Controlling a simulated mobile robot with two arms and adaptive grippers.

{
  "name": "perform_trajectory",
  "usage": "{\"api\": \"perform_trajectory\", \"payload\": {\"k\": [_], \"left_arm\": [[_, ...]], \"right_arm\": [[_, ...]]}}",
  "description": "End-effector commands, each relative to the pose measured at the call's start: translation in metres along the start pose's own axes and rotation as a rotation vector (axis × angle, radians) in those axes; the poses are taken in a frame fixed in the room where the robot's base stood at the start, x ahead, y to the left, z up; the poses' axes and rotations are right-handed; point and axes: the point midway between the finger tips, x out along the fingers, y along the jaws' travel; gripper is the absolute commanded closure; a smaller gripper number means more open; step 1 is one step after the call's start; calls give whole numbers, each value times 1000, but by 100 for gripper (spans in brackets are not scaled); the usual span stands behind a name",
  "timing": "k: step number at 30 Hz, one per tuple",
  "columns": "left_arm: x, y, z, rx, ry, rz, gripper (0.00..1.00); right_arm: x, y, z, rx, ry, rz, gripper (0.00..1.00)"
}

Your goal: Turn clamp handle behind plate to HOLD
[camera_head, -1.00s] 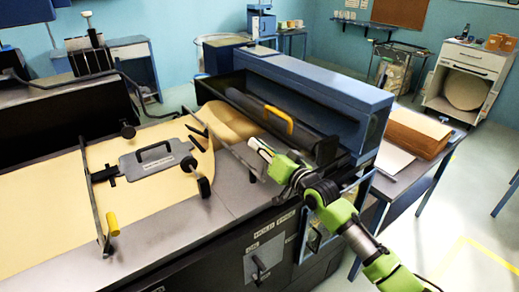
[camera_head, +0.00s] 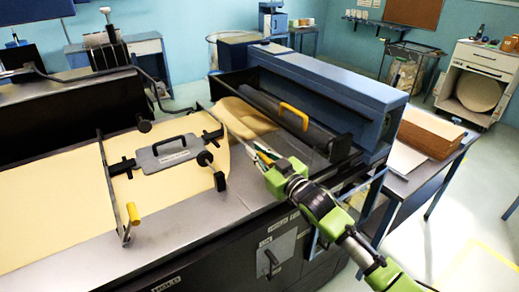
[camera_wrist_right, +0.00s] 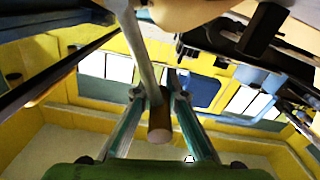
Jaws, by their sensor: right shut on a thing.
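My right gripper (camera_head: 264,157) is at the right end of the machine bed, by a slanted rail. In the right wrist view its two fingers (camera_wrist_right: 158,108) stand on either side of a grey rod with a brown end (camera_wrist_right: 158,130) and are shut on it. I cannot tell for sure whether this rod is the clamp handle. A grey plate (camera_head: 164,161) with a black grip lies on the yellow sheet, with black knobs at its right. A yellow-ended lever (camera_head: 133,213) is at its left. My left gripper is not in view.
A long blue housing (camera_head: 335,90) with a dark roller and yellow handle (camera_head: 294,108) stands behind my right gripper. A white panel with a black lever (camera_head: 268,258) is on the front face. A brown stack (camera_head: 430,135) lies on the side table.

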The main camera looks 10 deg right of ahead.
Motion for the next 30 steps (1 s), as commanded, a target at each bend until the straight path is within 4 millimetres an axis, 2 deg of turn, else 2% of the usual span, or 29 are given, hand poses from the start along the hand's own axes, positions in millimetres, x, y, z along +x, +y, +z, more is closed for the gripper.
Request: {"api": "perform_trajectory", "payload": {"k": [17, 18, 30], "left_arm": [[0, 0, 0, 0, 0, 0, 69], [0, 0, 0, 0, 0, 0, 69], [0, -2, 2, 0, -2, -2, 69]], "right_arm": [[0, -4, 2, -30, -3, -1, 100], [0, -4, 3, -30, -3, -1, 80], [-3, -2, 2, -29, -1, 0, 79]]}}
